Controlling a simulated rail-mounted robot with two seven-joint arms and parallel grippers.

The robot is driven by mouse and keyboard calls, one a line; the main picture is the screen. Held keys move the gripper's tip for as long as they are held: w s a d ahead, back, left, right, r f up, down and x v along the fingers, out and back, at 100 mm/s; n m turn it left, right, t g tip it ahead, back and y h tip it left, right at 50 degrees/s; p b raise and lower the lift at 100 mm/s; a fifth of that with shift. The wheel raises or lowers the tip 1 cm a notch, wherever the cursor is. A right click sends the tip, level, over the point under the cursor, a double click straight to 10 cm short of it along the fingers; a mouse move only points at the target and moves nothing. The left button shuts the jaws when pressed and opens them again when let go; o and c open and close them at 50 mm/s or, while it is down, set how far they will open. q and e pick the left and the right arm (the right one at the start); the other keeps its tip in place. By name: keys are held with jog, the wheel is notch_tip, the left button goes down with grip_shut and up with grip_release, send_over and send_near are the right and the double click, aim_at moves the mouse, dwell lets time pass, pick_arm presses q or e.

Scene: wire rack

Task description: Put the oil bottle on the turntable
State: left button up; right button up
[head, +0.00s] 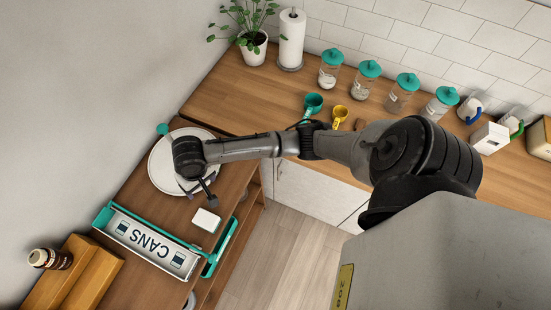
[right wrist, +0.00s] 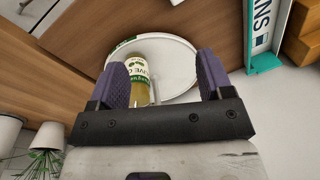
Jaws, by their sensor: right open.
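The white round turntable (head: 161,172) lies on the wooden counter at the left of the head view, partly hidden by my right gripper. It also shows in the right wrist view (right wrist: 181,65). The oil bottle (right wrist: 134,69), yellow-green with a white and green label, appears at the turntable's left side in the right wrist view, close to the left finger. I cannot tell whether it rests on the turntable. I cannot make it out clearly in the head view. My right gripper (head: 203,190) is open over the turntable, its fingers apart. My left gripper is not in view.
A CANS bin (head: 150,238) stands beside the turntable, with a small white box (head: 205,220) near it. A brown bottle (head: 50,259) stands by a wooden stand (head: 75,278). A plant (head: 250,40), paper towels (head: 291,38) and several teal-lidded jars (head: 330,68) line the back counter.

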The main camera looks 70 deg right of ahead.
jog(key=s+a+f+n+t+y, duration=0.1)
jog(key=s+a+f+n, duration=0.1)
jog(key=s, duration=0.4)
jog(key=s+a+f+n, duration=0.1)
jog(key=s+a+n, duration=0.15)
jog(key=s, duration=0.25)
jog(key=s+d+r+n+t+h, duration=0.1)
jog(key=s+d+n+h, duration=0.1)
jog(key=s, duration=1.1)
jog(key=shift+d+n, duration=0.35)
jog(key=shift+d, duration=0.4)
